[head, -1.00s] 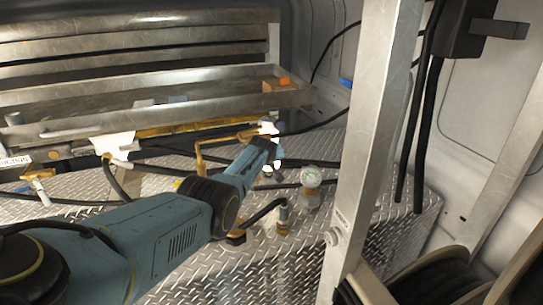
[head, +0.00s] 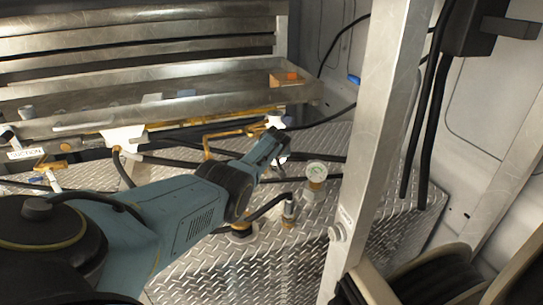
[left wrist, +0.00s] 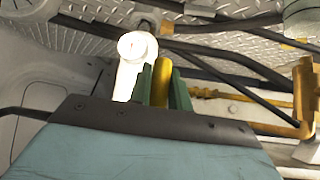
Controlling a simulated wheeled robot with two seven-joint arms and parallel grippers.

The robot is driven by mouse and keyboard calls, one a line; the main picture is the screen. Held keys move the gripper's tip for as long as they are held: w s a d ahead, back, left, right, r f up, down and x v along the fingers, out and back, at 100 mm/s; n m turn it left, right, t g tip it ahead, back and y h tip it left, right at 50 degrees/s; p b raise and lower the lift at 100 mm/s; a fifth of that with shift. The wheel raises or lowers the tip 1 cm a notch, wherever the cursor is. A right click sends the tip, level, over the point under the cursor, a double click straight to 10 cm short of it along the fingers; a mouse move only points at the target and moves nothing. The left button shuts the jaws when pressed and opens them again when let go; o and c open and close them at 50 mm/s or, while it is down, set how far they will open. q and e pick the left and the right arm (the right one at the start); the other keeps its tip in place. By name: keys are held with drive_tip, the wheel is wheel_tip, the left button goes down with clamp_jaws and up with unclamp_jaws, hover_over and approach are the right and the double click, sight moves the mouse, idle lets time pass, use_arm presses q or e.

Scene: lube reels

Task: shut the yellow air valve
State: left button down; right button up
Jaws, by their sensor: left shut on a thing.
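The yellow air valve handle (left wrist: 162,82) shows in the left wrist view as a short yellow lever between the two green fingers. My left gripper (left wrist: 163,88) is shut on it. A bright white fitting (left wrist: 137,48) stands right beside the fingers, to their left in that view. In the head view my left gripper (head: 277,142) is at the pipework on the far side of the tread-plate tank, and a white fitting (head: 276,121) shows just behind it. The handle is hidden there by my gripper. My right gripper is not in view.
A round gauge (head: 316,172) and a metal fitting (head: 289,211) stand on the tread-plate tank to the right of my arm. Yellow pipe (head: 207,143) and black hoses run close by. A steel post (head: 372,130) rises at the right. A metal shelf (head: 150,113) hangs behind.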

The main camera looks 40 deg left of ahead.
use_arm(q)
drive_tip(key=shift+s+f, duration=0.1)
drive_tip(key=c, duration=1.3)
unclamp_jaws()
drive_tip(key=shift+s+d+r+p, duration=0.1)
drive_tip(key=shift+d+r+p, duration=0.1)
drive_tip(key=shift+r+p, duration=0.35)
drive_tip(key=p+v, duration=0.3)
drive_tip(key=v, duration=0.9)
drive_tip(key=shift+s+d, duration=0.15)
drive_tip(key=shift+d, duration=0.05)
